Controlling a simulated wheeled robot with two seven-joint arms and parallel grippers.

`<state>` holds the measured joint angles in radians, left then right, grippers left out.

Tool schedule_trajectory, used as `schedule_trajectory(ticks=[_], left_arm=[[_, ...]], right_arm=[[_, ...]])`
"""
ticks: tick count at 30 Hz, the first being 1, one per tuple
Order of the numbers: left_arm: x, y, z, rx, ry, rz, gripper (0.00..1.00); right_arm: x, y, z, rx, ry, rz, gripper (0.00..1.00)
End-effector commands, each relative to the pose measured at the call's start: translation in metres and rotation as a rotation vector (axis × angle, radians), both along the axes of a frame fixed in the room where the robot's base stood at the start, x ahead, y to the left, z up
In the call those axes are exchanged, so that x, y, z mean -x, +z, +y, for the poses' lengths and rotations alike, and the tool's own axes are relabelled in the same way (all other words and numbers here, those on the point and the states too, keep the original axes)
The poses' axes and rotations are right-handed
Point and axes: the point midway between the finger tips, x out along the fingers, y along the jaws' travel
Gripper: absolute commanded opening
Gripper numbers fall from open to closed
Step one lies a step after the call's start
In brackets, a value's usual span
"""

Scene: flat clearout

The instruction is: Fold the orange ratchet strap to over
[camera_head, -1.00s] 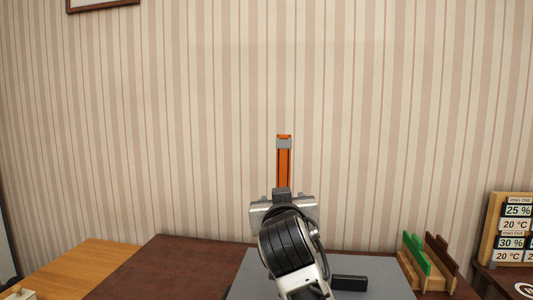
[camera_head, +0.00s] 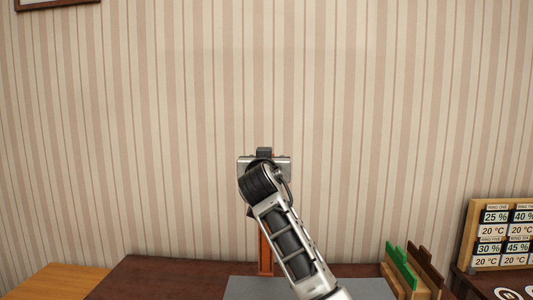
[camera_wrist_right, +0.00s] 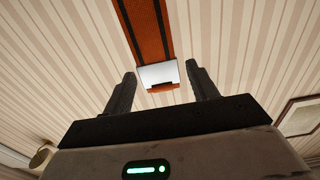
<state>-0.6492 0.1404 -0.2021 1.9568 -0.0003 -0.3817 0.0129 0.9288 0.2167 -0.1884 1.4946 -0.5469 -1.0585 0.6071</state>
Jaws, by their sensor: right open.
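The orange ratchet strap (camera_head: 265,250) shows in the head view as a narrow upright length below my right gripper (camera_head: 264,160), partly hidden behind my arm. In the right wrist view the strap (camera_wrist_right: 148,28), orange with dark lengthwise stripes, comes in from the top edge. Its pale metal end piece (camera_wrist_right: 158,74), with a short orange tip, appears between the two dark fingers of my right gripper (camera_wrist_right: 160,72). The fingers are apart, with a gap on each side of the end piece. My fingertips are hidden in the head view. My left gripper is out of view.
A grey mat (camera_head: 245,288) lies on the dark brown table (camera_head: 150,280). A wooden rack (camera_head: 400,280) with green and brown boards stands at the right, beside a sign board (camera_head: 500,235) with percentages and temperatures. The striped wall (camera_head: 380,120) is behind.

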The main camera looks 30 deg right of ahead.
Motion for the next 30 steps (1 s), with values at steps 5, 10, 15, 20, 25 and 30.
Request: schedule_trajectory(ticks=[5,10,15,20,25,30], left_arm=[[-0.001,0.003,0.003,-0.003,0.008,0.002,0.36],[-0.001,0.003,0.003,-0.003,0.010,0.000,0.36],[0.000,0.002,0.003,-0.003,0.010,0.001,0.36],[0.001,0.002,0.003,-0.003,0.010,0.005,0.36],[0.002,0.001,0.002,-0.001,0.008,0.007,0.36],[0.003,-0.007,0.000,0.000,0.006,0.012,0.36]], right_arm=[[-0.017,0.001,-0.010,0.002,-0.001,0.001,0.58],[-0.022,0.000,-0.013,0.001,0.000,0.001,0.58],[-0.022,0.000,-0.013,0.001,0.001,0.000,0.58],[-0.022,0.000,-0.013,0.001,0.000,0.000,0.30],[-0.022,-0.001,-0.013,0.001,0.000,0.000,0.00],[-0.018,-0.004,-0.009,0.013,0.002,-0.015,0.00]])
